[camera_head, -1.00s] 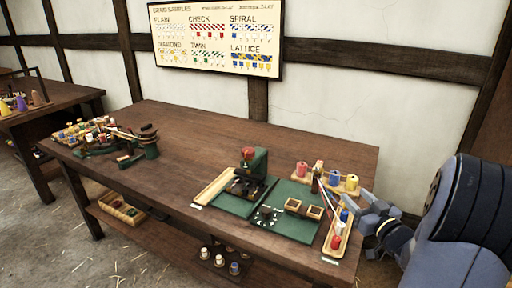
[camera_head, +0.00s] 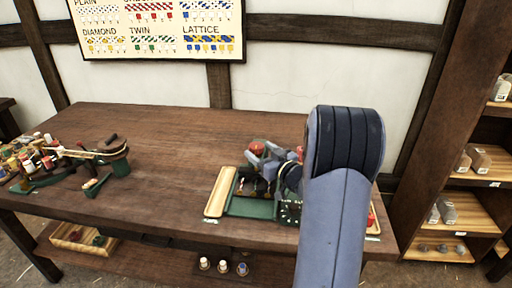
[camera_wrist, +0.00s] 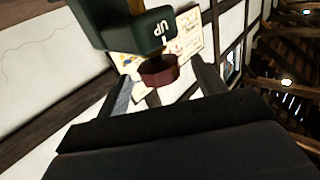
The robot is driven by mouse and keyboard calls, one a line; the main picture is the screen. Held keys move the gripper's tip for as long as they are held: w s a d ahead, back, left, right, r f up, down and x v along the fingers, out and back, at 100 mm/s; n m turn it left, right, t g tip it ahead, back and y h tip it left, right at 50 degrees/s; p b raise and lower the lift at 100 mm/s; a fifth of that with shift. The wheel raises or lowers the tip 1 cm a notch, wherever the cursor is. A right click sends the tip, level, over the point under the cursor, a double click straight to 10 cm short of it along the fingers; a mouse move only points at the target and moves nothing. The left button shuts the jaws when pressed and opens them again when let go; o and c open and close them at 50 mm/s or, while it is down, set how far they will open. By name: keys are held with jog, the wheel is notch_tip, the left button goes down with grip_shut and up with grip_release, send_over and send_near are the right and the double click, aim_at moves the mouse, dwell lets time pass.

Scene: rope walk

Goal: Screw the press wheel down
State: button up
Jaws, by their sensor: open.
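The press wheel (camera_head: 257,148) is a small red knob on top of the dark press at the middle of the bench. In the wrist view the wheel (camera_wrist: 158,72) is a dark red disc below the green press head (camera_wrist: 115,30), which bears the letters "UP". My gripper (camera_head: 268,160) is at the press, close beside the wheel. In the wrist view my gripper (camera_wrist: 162,80) is open, with one finger on each side of the wheel and visible gaps. I cannot tell any contact. My arm hides part of the press and the mat's right side.
A wooden tray (camera_head: 219,192) lies left of the green mat (camera_head: 250,208). A green-based braiding device (camera_head: 120,165) and several spools (camera_head: 28,160) stand at the bench's left. The bench middle (camera_head: 180,150) is clear. Shelves (camera_head: 460,200) stand at the right.

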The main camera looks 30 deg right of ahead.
jog(key=shift+w+a, duration=0.15)
jog(key=shift+w, duration=0.6)
jog(key=shift+w+a, duration=0.1)
jog(key=shift+w, duration=0.6)
jog(key=shift+c, duration=0.3)
jog(key=c, duration=0.9)
